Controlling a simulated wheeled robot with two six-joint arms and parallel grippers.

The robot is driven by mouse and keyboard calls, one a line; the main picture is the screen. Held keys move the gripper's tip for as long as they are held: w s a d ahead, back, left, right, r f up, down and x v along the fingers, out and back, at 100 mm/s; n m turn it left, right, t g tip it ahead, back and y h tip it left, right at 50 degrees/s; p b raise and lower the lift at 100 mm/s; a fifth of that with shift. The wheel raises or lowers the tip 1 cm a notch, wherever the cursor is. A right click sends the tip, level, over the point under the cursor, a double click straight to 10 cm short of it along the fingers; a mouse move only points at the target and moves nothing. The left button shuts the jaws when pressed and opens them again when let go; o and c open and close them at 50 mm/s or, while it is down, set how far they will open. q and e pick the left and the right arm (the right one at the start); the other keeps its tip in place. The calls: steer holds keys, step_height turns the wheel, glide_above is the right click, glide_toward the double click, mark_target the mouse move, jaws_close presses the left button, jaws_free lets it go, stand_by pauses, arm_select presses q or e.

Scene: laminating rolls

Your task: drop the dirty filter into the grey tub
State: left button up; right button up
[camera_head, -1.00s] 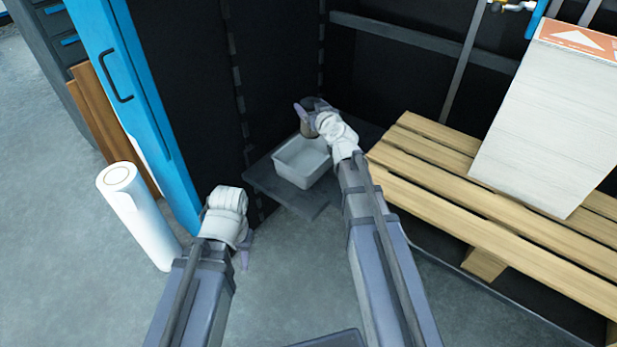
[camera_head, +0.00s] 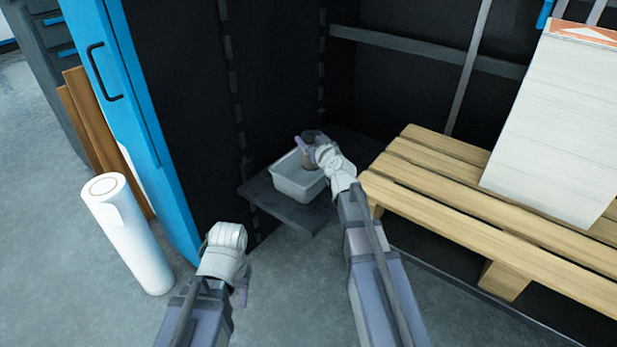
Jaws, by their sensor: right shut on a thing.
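The grey tub (camera_head: 292,187) stands on a dark low shelf in the corner, open at the top. My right gripper (camera_head: 309,150) is at the tub's back right side, shut on the dirty filter (camera_head: 308,158), a brownish cylinder. The filter overlaps the tub's far right rim in the picture; whether its lower end is inside or above the tub is hard to tell. My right wrist hides part of the tub's right side. My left gripper (camera_head: 243,294) hangs low over the floor, in front of the shelf; its fingers are mostly hidden by its wrist.
A wooden pallet (camera_head: 440,190) with a tall white stack (camera_head: 555,120) stands right of my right arm. A white roll (camera_head: 130,240) stands on the floor at left, beside a blue door (camera_head: 120,90). Dark panels close in the corner behind the tub.

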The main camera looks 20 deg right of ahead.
steer(key=shift+f+b, duration=1.95)
steer(key=shift+f, duration=0.35)
steer(key=o, duration=1.3)
steer(key=p+v, duration=0.1)
steer(key=v, duration=0.7)
steer(key=shift+p, duration=0.3)
